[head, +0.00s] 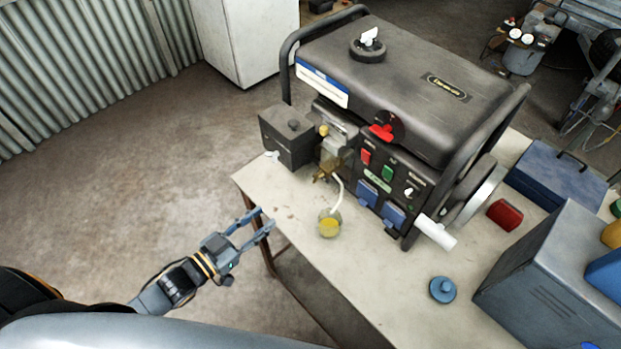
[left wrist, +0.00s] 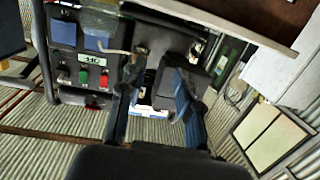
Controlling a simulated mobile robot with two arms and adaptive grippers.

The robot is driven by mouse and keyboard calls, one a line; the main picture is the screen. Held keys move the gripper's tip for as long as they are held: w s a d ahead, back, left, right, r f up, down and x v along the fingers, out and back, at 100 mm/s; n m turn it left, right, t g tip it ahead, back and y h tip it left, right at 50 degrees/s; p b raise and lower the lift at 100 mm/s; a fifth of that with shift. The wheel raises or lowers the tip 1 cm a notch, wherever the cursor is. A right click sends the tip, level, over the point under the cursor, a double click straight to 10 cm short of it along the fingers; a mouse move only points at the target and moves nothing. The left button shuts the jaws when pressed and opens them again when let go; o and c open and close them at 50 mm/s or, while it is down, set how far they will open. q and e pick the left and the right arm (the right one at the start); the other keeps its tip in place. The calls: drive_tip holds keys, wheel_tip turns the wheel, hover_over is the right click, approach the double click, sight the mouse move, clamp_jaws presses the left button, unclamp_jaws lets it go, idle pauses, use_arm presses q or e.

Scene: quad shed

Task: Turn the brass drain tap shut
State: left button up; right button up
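The brass drain tap (head: 325,172) sits low on the front of the black generator (head: 400,85), left of its socket panel. A pale tube runs from the tap down to a small jar of yellow liquid (head: 329,223) on the bench. My left gripper (head: 261,220) is open and empty near the bench's front left edge, apart from the tap. In the left wrist view the scene is turned over. The open fingers (left wrist: 156,95) point toward the tap area, and the tap (left wrist: 137,54) is small, dark and partly behind a fingertip. My right gripper is not in view.
The bench top (head: 330,270) is clear in front of the jar. A blue knobbed round piece (head: 442,289), a red block (head: 504,214), a blue toolbox (head: 556,182) and a grey metal box (head: 550,280) stand to the right. A dark box (head: 287,138) sits left of the tap.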

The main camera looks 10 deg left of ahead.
use_arm(q)
wheel_tip(320, 180, up, 4)
drive_tip(key=d+h, duration=0.2)
drive_tip(key=p, duration=0.3)
approach(318, 176)
drive_tip(key=x, duration=0.8)
drive_tip(key=shift+f+m, duration=0.15)
drive_tip(key=shift+m, duration=0.25)
drive_tip(key=shift+a, duration=0.15)
drive_tip(key=shift+c, duration=0.5)
clamp_jaws()
